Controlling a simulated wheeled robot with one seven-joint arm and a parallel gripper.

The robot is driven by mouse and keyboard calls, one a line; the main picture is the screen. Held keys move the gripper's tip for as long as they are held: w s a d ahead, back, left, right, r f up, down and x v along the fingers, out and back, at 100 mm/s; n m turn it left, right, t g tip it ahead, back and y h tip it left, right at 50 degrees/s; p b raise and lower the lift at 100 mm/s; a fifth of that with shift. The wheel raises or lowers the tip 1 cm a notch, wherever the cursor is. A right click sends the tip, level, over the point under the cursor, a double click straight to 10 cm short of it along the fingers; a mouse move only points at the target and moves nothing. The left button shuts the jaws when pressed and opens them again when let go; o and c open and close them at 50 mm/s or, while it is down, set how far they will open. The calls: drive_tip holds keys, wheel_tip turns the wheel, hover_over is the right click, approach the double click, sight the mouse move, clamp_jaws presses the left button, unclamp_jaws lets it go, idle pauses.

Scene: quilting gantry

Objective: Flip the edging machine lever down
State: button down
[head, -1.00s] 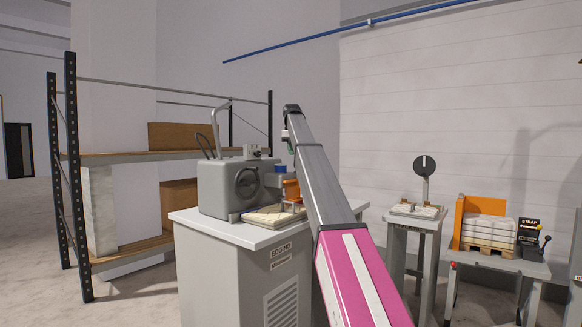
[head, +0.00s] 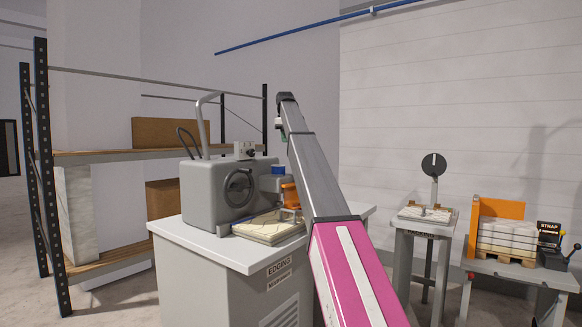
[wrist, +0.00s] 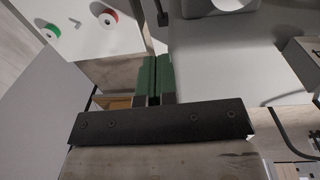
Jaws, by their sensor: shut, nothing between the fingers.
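The edging machine (head: 205,197) is a rounded grey housing with a dark round handwheel, on a pale cabinet labelled "EDGING". A small grey box (head: 245,150) with dark details sits on top of it. A lever cannot be told clearly at this size. My gripper (head: 281,133) hangs at the end of my raised arm, above and right of the housing, apart from it. In the wrist view its green-padded fingers (wrist: 154,79) are together with nothing between them. A grey box edge (wrist: 306,58) shows at the right of that view.
A folded quilted piece (head: 268,228) lies on the cabinet top beside an orange part (head: 291,193). A tall bent tube (head: 203,120) rises behind the housing. A shelf rack (head: 100,153) stands left. A dial stand (head: 433,165) and a strapping table (head: 515,268) stand right.

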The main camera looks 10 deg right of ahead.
drive_tip(key=shift+s+d+f, duration=0.1)
drive_tip(key=shift+d+f, duration=0.35)
drive_tip(key=shift+f, duration=1.75)
drive_tip(key=shift+s+d+f, duration=0.1)
drive_tip(key=shift+d+f, duration=0.3)
drive_tip(key=shift+f, duration=1.75)
drive_tip(key=shift+s+d+f, duration=0.1)
drive_tip(key=shift+d+f, duration=0.35)
drive_tip(key=shift+f, duration=1.75)
drive_tip(key=s+d+f+t+y, duration=0.1)
drive_tip(key=s+f+t+y, duration=0.1)
drive_tip(key=t+y, duration=0.1)
drive_tip(key=shift+d+f, duration=0.2)
drive_tip(key=shift+d, duration=0.15)
drive_tip(key=shift+s+d+f, duration=0.15)
drive_tip(key=shift+d+f, duration=0.05)
drive_tip(key=shift+f, duration=0.3)
drive_tip(key=shift+s+d+f, duration=0.2)
drive_tip(key=shift+d+f, duration=0.05)
drive_tip(key=shift+f, duration=0.25)
drive_tip(key=shift+s+d+f, duration=0.15)
drive_tip(key=shift+d+f, duration=0.05)
drive_tip(key=shift+f, duration=0.3)
